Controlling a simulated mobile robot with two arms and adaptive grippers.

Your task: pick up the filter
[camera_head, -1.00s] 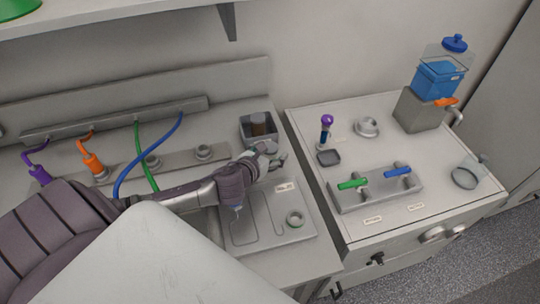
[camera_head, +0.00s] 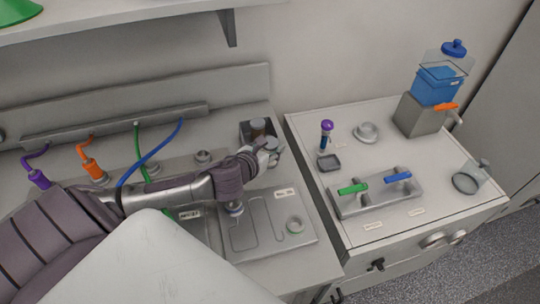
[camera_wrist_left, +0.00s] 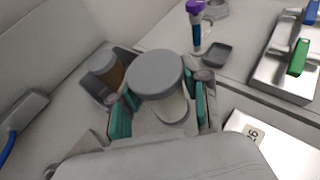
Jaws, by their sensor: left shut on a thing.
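The filter, a pale cylinder with a wide grey cap (camera_wrist_left: 158,75), stands upright between the teal-padded fingers of my left gripper (camera_wrist_left: 162,108) in the left wrist view. The gripper is shut on it. In the head view the left gripper (camera_head: 270,154) is at the right side of the left bench, just in front of a grey box (camera_head: 245,134). The filter's grey cap (camera_head: 271,143) shows at the fingertips. Its lower part is mostly hidden, so I cannot tell whether it touches the bench. My right gripper is not in view.
A brown cylinder with a grey cap (camera_wrist_left: 108,70) stands in the grey box right behind the filter. A grooved plate (camera_head: 265,240) lies in front of my gripper. On the right cabinet are a purple-topped tool (camera_head: 326,130), a small tray (camera_head: 329,162) and a block with green and blue handles (camera_head: 375,197).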

